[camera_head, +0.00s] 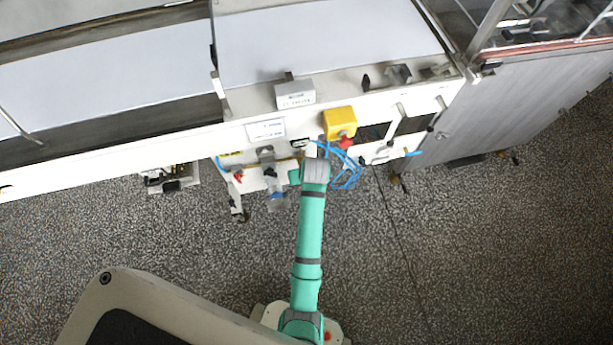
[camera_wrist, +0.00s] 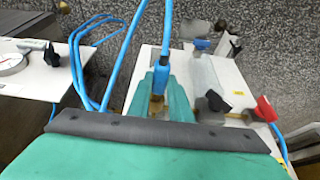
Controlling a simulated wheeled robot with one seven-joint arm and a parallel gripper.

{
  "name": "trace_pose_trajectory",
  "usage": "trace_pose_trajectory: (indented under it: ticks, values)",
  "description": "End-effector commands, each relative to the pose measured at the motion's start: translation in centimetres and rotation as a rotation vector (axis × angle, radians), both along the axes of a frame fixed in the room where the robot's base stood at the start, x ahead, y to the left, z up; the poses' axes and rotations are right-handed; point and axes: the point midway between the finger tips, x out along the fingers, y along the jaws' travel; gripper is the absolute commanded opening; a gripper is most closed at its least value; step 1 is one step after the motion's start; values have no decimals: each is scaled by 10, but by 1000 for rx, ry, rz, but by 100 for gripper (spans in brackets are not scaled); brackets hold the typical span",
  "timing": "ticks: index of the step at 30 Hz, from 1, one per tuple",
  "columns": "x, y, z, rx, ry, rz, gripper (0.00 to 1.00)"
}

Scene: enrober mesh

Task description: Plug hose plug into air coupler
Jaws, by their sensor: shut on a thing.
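My gripper (camera_wrist: 161,95) has green fingers and is shut on the blue hose plug (camera_wrist: 160,77) in the wrist view. The blue hose (camera_wrist: 167,35) rises from the plug toward the top of the picture. The plug's lower end sits between the fingers, and its tip is hard to make out. I cannot pick out the air coupler for certain; whether the plug touches it does not show. In the head view my arm reaches the front of the white machine, and its wrist hides the gripper and plug. Loops of blue hose (camera_head: 347,168) hang just right of the wrist.
A black knob (camera_wrist: 216,101) and a red knob (camera_wrist: 264,109) stand right of my gripper. A gauge (camera_wrist: 11,62) and another black knob (camera_wrist: 51,55) are at left. A yellow box (camera_head: 339,121) with a red button sits above the hose. The speckled floor (camera_head: 450,250) is clear.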

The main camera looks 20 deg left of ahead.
Motion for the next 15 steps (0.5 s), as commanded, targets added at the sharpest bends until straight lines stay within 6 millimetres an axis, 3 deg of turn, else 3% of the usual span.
trace_pose_trajectory:
  ticks: [15]
  values:
    - [10, 6, 1, 0, -1, 1, 0]
